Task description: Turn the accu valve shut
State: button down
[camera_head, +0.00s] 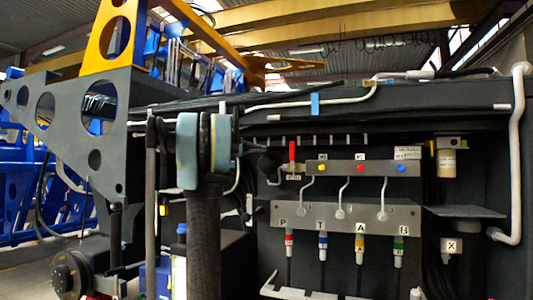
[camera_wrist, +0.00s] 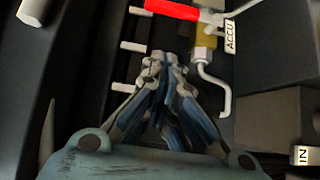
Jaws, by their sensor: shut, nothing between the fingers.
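The accu valve has a red lever handle (camera_head: 292,152), which stands upright in the head view. In the wrist view the red handle (camera_wrist: 172,9) lies across the top, joined to a brass valve body (camera_wrist: 205,38) with a white ACCU label (camera_wrist: 231,37) beside it. A bent grey pipe runs down from the body. My gripper (camera_wrist: 160,62) is shut and empty, its fingertips together below the handle and left of the valve body, apart from both in the picture. In the head view my arm's end is left of the valve; the fingertips are hard to make out.
Several pale pegs (camera_wrist: 133,46) stick out left of the fingertips. Right of the valve is a grey block (camera_head: 345,167) with yellow, red and blue knobs. Below it is a plate (camera_head: 345,216) with P, T, A, B hoses. A white pipe (camera_head: 515,150) runs down the far right.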

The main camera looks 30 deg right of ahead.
jog(key=shift+w+a, duration=0.15)
jog(key=shift+a, duration=1.2)
jog(key=shift+f, duration=0.1)
jog(key=s+a+f+t+y, duration=0.1)
jog(key=s+a+f+y, duration=0.5)
jog(key=f, duration=1.3)
jog(key=s+a+f+n+t+y, duration=0.1)
jog(key=s+a+f+y, duration=0.5)
jog(key=s+a+f, duration=0.9)
jog(key=s+a+f+t+y, duration=0.1)
jog(key=s+a+f+y, duration=0.4)
jog(key=s+a+f, duration=0.5)
jog(key=a+f, duration=0.3)
jog(key=f, duration=0.4)
jog(key=a+f, duration=0.3)
jog(key=f, duration=0.4)
jog(key=shift+s+t+y, duration=0.2)
jog(key=shift+t+y, duration=0.2)
jog(key=shift+w+f, duration=0.25)
jog(key=shift+w, duration=0.2)
